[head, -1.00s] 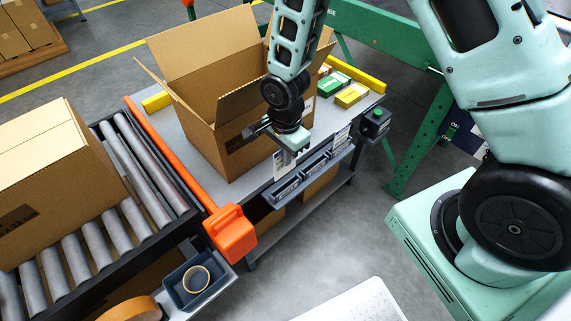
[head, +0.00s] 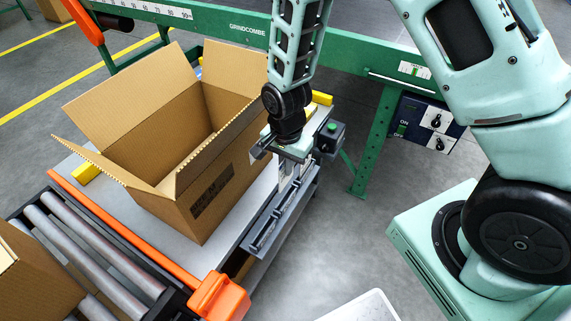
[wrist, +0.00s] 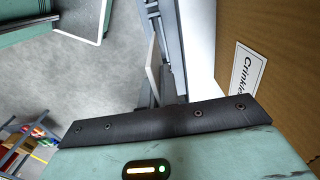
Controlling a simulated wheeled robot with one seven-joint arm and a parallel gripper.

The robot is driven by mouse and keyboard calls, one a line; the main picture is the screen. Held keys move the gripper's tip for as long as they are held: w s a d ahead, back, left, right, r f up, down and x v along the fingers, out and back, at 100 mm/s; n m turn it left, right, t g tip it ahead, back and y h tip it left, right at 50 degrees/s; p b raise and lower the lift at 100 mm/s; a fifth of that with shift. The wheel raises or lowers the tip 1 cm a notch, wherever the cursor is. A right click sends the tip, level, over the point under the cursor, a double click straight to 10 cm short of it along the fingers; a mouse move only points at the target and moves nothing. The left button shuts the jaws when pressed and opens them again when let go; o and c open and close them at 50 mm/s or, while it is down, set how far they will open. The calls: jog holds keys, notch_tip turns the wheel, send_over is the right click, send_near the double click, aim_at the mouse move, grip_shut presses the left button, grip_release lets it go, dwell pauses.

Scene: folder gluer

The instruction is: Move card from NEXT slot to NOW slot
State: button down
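My gripper (head: 289,160) points down over the far end of the grey card rack (head: 266,235) on the table's right edge. Pale card-like pieces (head: 284,181) show just below it, partly hidden by the gripper and rack. In the wrist view a thin white card edge (wrist: 153,72) stands beside the grey rack (wrist: 174,55), just beyond the dark bar of my gripper. My fingertips are hidden, so I cannot tell whether they are shut on a card. The slot labels are not readable here.
A large open carton (head: 205,200) stands on the table left of the rack, close to my gripper. A small box with a green button (head: 329,135) is just right of my gripper. An orange rail (head: 130,240) and rollers (head: 95,255) lie at left.

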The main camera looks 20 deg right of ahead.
aim_at(286, 184)
jog(key=shift+f+b, duration=2.6)
jog(key=shift+f, duration=0.4)
jog(key=shift+f+b, duration=0.85)
jog(key=shift+f, duration=0.7)
jog(key=c, duration=1.6)
grip_release()
notch_tip(286, 184, up, 18)
jog(key=shift+f+p, duration=0.25)
jog(key=shift+p, duration=0.95)
